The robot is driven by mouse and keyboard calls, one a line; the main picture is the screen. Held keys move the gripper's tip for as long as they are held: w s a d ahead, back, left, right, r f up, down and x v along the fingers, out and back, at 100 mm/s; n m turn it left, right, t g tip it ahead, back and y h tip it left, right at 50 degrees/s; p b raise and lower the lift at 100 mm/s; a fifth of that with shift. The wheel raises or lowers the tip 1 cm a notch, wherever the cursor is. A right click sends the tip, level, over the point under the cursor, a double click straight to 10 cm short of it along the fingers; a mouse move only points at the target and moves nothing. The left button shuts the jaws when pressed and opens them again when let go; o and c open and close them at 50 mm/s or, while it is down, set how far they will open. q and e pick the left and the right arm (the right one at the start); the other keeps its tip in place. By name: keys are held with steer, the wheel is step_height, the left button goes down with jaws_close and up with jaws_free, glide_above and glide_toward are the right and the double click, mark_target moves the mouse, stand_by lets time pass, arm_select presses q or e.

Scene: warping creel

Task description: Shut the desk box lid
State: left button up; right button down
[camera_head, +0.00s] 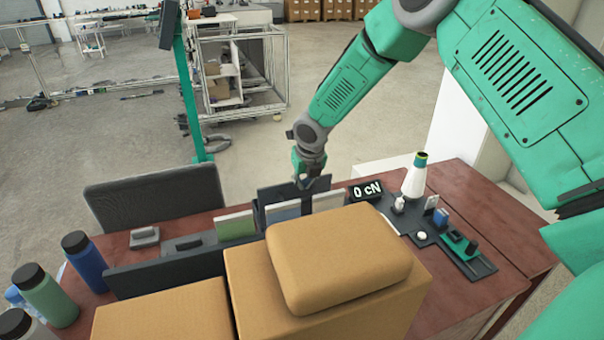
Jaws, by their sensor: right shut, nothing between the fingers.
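A dark upright panel (290,191), which looks like the raised lid of the desk box, stands at the middle of the reddish desk. Several pale-framed cards, one green (236,226) and one bluish (283,211), stand in front of it. A long low dark box wall (185,268) runs to the left; I cannot tell whether it is part of the same box. My right gripper (313,183) points down, shut and empty, at the panel's upper right edge; I cannot tell whether it touches. Tan blocks hide the box's lower front. My left gripper is not in view.
Large tan blocks (242,296) fill the near side, with a rounded one (340,255) on top. Bottles (84,262) stand at left, a dark screen (155,201) behind. A "0 cN" display (367,191), white cone (414,180) and dark tray (470,256) sit right.

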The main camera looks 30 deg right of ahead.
mark_target(300, 191)
steer(key=x, duration=0.4)
steer(key=shift+w+a+f, duration=0.1)
steer(key=shift+w+a, duration=0.05)
steer(key=shift+a, duration=0.2)
steer(key=shift+w+d+f, duration=0.1)
